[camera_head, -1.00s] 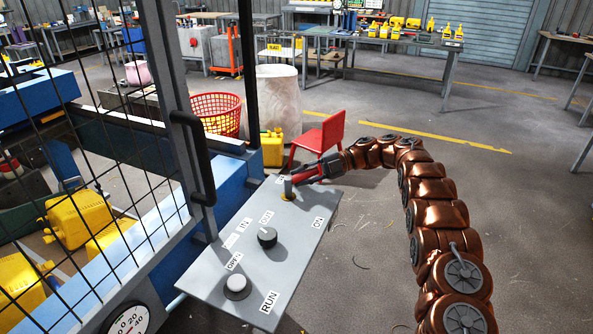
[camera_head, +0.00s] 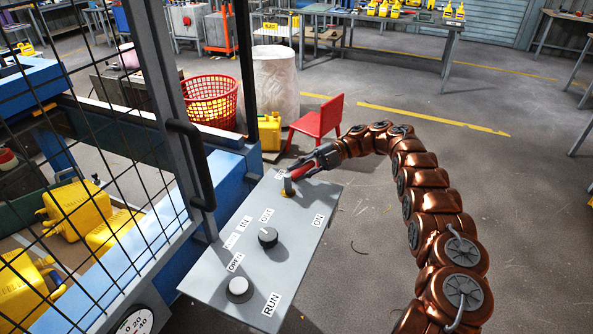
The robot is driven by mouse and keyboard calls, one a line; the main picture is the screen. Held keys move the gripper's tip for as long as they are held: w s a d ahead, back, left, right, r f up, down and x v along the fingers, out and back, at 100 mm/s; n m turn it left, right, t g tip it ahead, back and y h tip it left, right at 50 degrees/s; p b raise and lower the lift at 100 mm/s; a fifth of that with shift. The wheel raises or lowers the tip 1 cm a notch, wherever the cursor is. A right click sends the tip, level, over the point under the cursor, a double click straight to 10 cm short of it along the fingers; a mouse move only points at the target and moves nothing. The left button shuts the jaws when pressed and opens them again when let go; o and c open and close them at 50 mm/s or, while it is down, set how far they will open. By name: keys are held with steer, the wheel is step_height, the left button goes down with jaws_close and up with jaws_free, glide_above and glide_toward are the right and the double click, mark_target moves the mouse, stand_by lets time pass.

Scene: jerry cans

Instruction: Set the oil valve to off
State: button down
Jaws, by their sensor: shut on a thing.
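The oil valve (camera_head: 287,186) stands at the far end of the sloping grey panel (camera_head: 270,240). It has a brass base and a grey stem, and its red handle (camera_head: 301,172) points up and to the right in the picture, past the panel's far edge. My gripper (camera_head: 308,170) is shut on the red handle, coming from the right. An "ON" label (camera_head: 318,220) lies on the panel's right side. Another label beside the valve is mostly hidden behind it, so I cannot read it.
A mesh-guarded door frame with a black handle (camera_head: 190,160) stands left. A red chair (camera_head: 318,122), yellow can (camera_head: 269,131) and red basket (camera_head: 211,101) stand behind. Floor to the right is clear.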

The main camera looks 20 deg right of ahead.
steer(key=c, duration=1.3)
jaws_free()
steer(key=shift+a, duration=0.15)
steer(key=o, duration=0.3)
